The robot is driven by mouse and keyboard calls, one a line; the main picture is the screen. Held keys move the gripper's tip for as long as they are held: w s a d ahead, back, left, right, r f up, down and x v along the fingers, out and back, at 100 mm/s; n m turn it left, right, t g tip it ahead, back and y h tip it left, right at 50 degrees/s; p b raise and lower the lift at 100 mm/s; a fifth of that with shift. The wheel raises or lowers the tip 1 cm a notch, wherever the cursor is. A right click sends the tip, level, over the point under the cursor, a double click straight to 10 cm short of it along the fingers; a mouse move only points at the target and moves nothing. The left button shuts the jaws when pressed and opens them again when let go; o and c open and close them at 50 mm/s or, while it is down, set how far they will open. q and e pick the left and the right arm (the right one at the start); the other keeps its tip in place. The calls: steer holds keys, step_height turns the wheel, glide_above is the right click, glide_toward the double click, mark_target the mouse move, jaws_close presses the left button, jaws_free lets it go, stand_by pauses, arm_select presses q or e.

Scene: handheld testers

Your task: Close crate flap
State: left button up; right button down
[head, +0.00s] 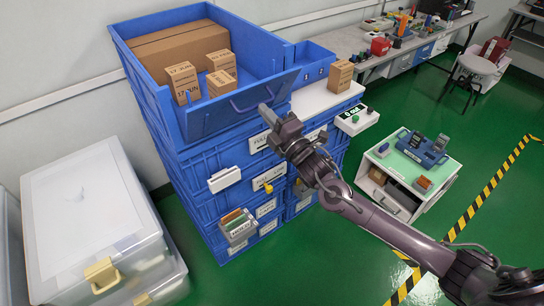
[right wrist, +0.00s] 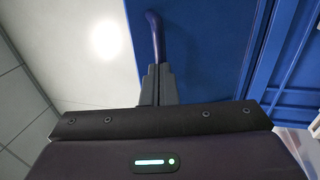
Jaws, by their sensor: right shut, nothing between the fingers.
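The top blue crate (head: 150,92) stands on a stack of blue crates, its top open. Its front flap (head: 215,117) has a blue handle (head: 252,101) and spans the front side. The flap looks raised but tilted outward; I cannot tell its exact angle. My right gripper (head: 266,112) is shut and empty just in front of the flap, close to the handle. In the right wrist view the closed fingers (right wrist: 157,72) point at the blue handle (right wrist: 155,35); I cannot tell if they touch. My left gripper is not in view.
Cardboard boxes (head: 183,82) sit inside the crate. Another small box (head: 341,76) stands on a white surface to the right. A white lidded bin (head: 90,215) is at left. A low cart (head: 405,165) with testers stands on the green floor at right.

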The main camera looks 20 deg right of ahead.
mark_target(251, 85)
steer(key=w+r+g+p, duration=0.1)
steer(key=p, duration=0.1)
steer(key=w+a+r+g+h+p, duration=0.1)
steer(key=w+r+p, duration=0.1)
steer(key=p, duration=0.1)
steer(key=w+r+g+p, duration=0.2)
steer(key=p, duration=0.1)
steer(key=shift+a+r, duration=0.2)
steer(key=shift+a, duration=0.2)
steer(key=shift+w+a+r+g+h+p, duration=0.2)
steer(key=shift+w+g+h+p, duration=0.25)
steer(key=shift+w+p, duration=0.5)
steer(key=shift+s, duration=0.25)
